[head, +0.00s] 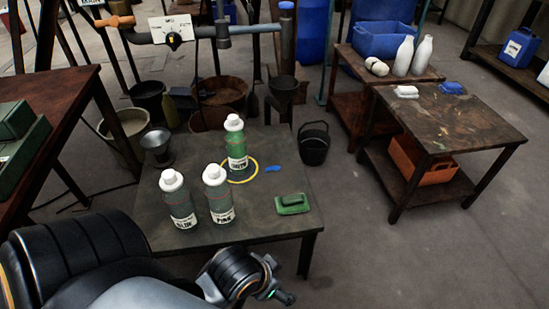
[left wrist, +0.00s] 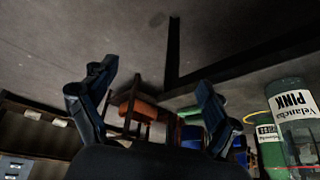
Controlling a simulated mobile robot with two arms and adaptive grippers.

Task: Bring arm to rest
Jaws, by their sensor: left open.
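My left arm comes in at the bottom left of the head view, in front of the near edge of the low table (head: 270,222). My left gripper (left wrist: 157,80) shows in the left wrist view with its two dark fingers spread apart and nothing between them. A bottle labelled PINK (head: 218,195) stands upright on the table; it also shows close at the right of the left wrist view (left wrist: 297,125), beside the gripper. A second grey-green bottle (head: 178,203) stands to its left. A green bottle (head: 236,146) stands at the yellow ring (head: 256,172). My right gripper is out of view.
A green block (head: 292,204) and a blue smear (head: 272,169) lie on the table's right side. A black bucket (head: 314,145) is on the floor behind. A brown bench (head: 450,118) stands right; floor between is clear.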

